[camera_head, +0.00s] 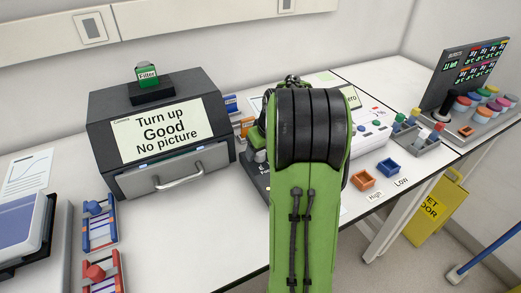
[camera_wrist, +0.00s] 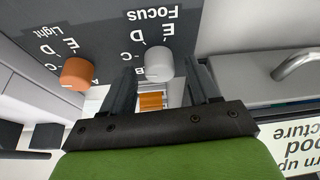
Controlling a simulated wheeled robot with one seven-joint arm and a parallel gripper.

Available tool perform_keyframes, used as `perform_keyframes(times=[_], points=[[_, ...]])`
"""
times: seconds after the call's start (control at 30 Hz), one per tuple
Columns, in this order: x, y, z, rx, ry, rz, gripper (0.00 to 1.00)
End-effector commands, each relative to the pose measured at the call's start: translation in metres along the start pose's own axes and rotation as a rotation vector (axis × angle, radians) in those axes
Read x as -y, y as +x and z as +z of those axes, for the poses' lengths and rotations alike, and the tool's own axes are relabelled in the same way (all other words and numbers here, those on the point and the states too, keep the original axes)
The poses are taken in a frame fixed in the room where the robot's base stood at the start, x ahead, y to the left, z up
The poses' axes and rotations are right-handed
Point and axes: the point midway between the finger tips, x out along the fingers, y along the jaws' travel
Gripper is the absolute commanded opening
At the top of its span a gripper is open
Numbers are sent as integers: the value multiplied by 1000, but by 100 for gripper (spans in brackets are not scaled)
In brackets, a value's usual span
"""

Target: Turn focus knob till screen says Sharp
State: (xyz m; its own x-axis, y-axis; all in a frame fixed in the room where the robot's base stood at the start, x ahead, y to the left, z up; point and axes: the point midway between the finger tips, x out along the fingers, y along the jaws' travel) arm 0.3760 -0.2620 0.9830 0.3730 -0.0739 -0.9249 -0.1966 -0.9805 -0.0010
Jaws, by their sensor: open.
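The grey-white focus knob (camera_wrist: 158,61) sits on a dark panel under the upside-down label "Focus", with letters around it. My gripper (camera_wrist: 163,70) is open, its dark fingers on either side of the knob; I see no clear contact. The knob's pointer is too unclear to read. The screen (camera_head: 161,131) on the dark box (camera_head: 207,89) reads "Turn up", "Good", "No picture"; part of it also shows upside down in the wrist view (camera_wrist: 302,152). In the head view my green arm hides the gripper and the knob.
An orange knob (camera_wrist: 77,72) marked "Light" is beside the focus knob. A metal handle (camera_head: 180,176) sticks out of the box's front. A green "Filter" block (camera_head: 147,75) is on top. Racks and small orange and blue trays stand on the bench.

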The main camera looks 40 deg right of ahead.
Motion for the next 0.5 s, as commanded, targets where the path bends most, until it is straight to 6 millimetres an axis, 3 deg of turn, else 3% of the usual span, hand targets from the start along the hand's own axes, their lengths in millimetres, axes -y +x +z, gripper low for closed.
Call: perform_keyframes(times=[0.3,0.5], points=[[-1,-90,-3,-7,2,5,60],[0,-136,-2,-4,1,3,60]])
